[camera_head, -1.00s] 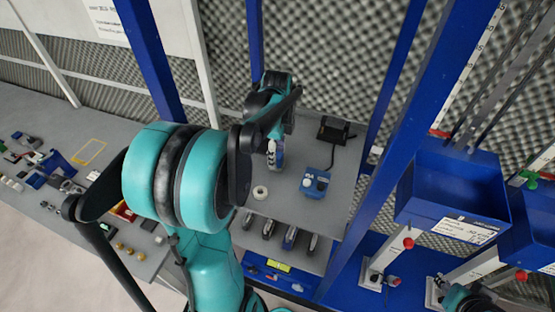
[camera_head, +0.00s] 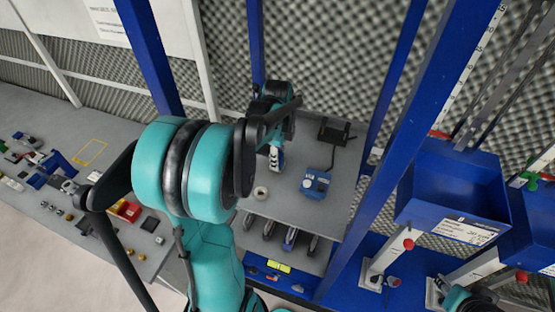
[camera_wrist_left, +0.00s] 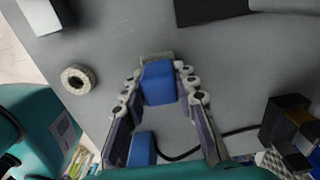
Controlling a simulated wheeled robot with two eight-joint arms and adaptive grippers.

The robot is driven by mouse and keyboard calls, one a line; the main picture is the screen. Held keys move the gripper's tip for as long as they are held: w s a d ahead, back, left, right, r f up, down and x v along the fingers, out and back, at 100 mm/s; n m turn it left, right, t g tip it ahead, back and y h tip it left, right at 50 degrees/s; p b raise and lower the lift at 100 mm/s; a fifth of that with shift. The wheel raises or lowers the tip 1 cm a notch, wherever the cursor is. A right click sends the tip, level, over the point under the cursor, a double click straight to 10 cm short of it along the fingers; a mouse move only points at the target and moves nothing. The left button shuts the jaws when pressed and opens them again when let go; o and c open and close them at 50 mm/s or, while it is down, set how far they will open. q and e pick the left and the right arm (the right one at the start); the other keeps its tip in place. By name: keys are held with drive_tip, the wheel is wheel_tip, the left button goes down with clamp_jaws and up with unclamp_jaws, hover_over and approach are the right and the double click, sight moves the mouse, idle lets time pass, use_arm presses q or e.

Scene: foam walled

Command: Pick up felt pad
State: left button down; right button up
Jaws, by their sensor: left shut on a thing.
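In the left wrist view my left gripper (camera_wrist_left: 160,83) is shut on a blue block with a pale, beige-grey strip at its far end, which I take to be the felt pad (camera_wrist_left: 158,82). The fingertips touch it on both sides, over the grey surface; I cannot tell whether it is clear of that surface. In the head view the left gripper (camera_head: 276,158) points down over the grey shelf (camera_head: 335,195), and the pad cannot be made out there.
A pale ring (camera_head: 260,192) lies near the gripper. A blue device (camera_head: 316,183) with a black cable is to its right, a black stand (camera_head: 335,131) behind. Several dark tools lie at the shelf's front. Blue posts (camera_head: 400,120) and a blue bin (camera_head: 455,195) stand right.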

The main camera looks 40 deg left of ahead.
sight(280, 155)
use_arm(q)
drive_tip(key=r, duration=0.4)
drive_tip(key=shift+w+d+r, duration=0.15)
drive_tip(key=shift+d, duration=0.2)
drive_tip(key=w+d+r+b, duration=0.1)
drive_tip(key=w+d+r, duration=0.4)
drive_tip(key=d, duration=0.4)
drive_tip(key=shift+d+r, duration=0.4)
drive_tip(key=shift+r, duration=0.4)
